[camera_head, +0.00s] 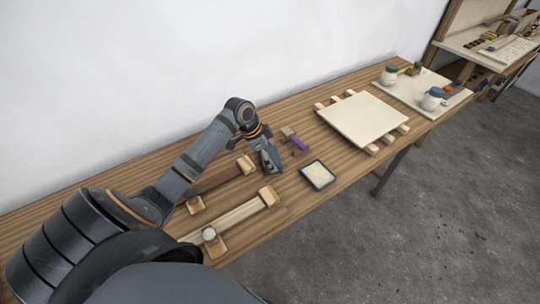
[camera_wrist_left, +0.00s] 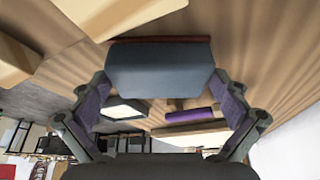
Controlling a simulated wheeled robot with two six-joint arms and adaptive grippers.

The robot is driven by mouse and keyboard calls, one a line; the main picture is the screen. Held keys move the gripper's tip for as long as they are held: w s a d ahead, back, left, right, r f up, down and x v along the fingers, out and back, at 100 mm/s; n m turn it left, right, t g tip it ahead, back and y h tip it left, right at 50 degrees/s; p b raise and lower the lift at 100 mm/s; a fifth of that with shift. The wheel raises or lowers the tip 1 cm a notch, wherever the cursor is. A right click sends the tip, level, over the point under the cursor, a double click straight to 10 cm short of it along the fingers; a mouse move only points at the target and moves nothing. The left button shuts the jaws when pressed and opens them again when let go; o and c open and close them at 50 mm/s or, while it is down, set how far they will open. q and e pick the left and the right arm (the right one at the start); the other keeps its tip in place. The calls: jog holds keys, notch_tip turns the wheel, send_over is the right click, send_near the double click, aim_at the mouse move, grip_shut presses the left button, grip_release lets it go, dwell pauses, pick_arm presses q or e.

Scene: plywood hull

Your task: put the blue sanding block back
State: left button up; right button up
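The blue sanding block (camera_wrist_left: 160,72) is a blue-grey block with a thin reddish-brown layer along one face. It sits between the two fingertips of my left gripper (camera_wrist_left: 161,82), which appear closed against its ends. In the head view my left gripper (camera_head: 270,162) is low over the bench, left of a purple block (camera_head: 298,143) and a dark-rimmed tray (camera_head: 318,174). The fingers largely hide the held block there. Whether it touches the bench is unclear. My right gripper is not in view.
On the wooden bench (camera_head: 283,200), a dark strip (camera_head: 218,178) and a pale strip (camera_head: 240,214) lie between wooden end blocks, with a whitish round thing (camera_head: 209,234) nearby. A pale panel (camera_head: 362,116) rests on slats behind. A board with jars (camera_head: 389,75) stands farther right.

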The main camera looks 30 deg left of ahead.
pick_arm(q)
jog(key=v, duration=1.2)
jog(key=shift+r, duration=0.15)
